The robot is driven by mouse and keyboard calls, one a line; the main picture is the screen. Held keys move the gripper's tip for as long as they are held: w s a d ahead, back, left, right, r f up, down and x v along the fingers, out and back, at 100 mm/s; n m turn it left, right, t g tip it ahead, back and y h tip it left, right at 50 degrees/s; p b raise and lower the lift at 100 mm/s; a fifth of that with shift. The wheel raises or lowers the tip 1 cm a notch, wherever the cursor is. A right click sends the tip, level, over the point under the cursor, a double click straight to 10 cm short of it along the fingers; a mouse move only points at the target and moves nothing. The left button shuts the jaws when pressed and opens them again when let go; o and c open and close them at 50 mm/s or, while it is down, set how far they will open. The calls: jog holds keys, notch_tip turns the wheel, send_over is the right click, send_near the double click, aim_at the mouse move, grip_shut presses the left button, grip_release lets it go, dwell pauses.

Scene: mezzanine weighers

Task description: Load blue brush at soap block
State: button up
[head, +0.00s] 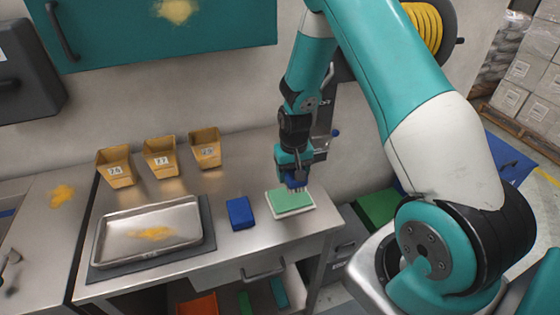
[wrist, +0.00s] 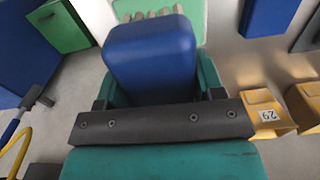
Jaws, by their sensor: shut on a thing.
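My gripper (head: 295,170) is shut on the blue brush (wrist: 150,55), bristles facing down. The brush also shows below the jaws in the head view (head: 296,180). The green soap block (head: 292,201) lies on a white dish (head: 291,213) near the right end of the steel bench. The bristles are right over the block's far part and look to be at or very near its top; I cannot tell if they touch. The wrist view shows part of the green block (wrist: 195,18) beyond the bristles. The jaws hide part of the brush.
A separate blue block (head: 240,213) lies left of the dish. A steel tray (head: 104,238) with yellow powder rests on a dark mat further left. Three numbered yellow bins (head: 160,160) stand along the wall. The bench ends just right of the dish.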

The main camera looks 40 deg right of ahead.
aim_at(290, 197)
jog(key=shift+w+d+f, duration=0.1)
jog(key=shift+w+f, duration=0.05)
jog(key=shift+w, duration=0.2)
jog(key=shift+f+b, duration=2.15)
jog(key=shift+f, duration=0.65)
jog(key=shift+f+b, duration=0.45)
jog(key=shift+f, duration=0.15)
jog(key=shift+r+p, duration=2.6)
jog(key=shift+r, duration=1)
